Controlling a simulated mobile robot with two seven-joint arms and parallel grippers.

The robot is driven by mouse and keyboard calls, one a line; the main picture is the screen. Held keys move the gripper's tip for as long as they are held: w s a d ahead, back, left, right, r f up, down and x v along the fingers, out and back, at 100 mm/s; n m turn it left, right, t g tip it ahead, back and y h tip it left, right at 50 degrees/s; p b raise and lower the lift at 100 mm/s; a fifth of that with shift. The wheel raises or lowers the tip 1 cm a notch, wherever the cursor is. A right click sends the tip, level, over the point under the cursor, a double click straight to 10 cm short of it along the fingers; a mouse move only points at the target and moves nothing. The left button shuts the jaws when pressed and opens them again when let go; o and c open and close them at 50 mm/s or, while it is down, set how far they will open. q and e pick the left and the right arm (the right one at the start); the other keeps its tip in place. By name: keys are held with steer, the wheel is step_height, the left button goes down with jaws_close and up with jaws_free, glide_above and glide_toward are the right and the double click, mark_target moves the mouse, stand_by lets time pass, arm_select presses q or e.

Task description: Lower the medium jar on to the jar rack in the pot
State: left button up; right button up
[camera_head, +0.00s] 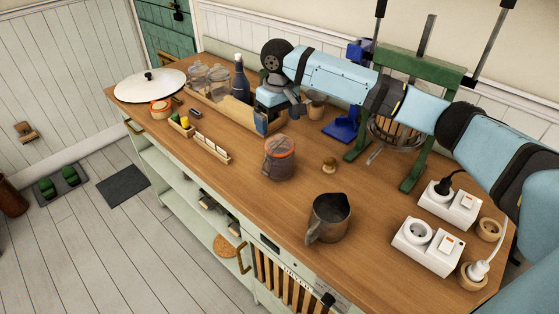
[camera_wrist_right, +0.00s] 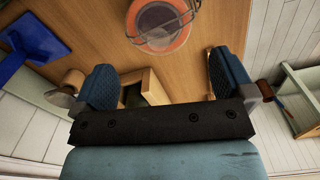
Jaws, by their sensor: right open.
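A glass jar with an orange-red ring on its lid (camera_head: 280,158) stands upright on the counter; I cannot tell whether it is the medium jar. Its lid and wire clip also show at the top of the right wrist view (camera_wrist_right: 160,22). My right gripper (camera_wrist_right: 160,76) is open, with nothing between its fingers, and is apart from that jar. In the head view the right gripper (camera_head: 288,106) is beside the wooden crate, partly hidden by its own wrist. More glass jars (camera_head: 207,76) stand in the crate. I cannot make out the pot or jar rack. My left gripper is not in view.
A wooden crate (camera_head: 262,122) holds jars near a dark bottle (camera_head: 240,82). A metal pitcher (camera_head: 328,216) and white socket boxes (camera_head: 428,244) stand at the front right. A green frame (camera_head: 412,165) stands behind. A white lid (camera_head: 150,86) lies far left. Bare counter surrounds the orange-ringed jar.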

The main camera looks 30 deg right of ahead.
mark_target(280, 136)
step_height(280, 136, down, 3)
steer(key=f, duration=0.5)
steer(key=shift+s+d, duration=0.1)
steer(key=shift+s, duration=0.15)
steer(key=c, duration=1.4)
steer(key=shift+w, duration=0.1)
steer(key=shift+c, duration=0.4)
steer(key=shift+r, duration=0.1)
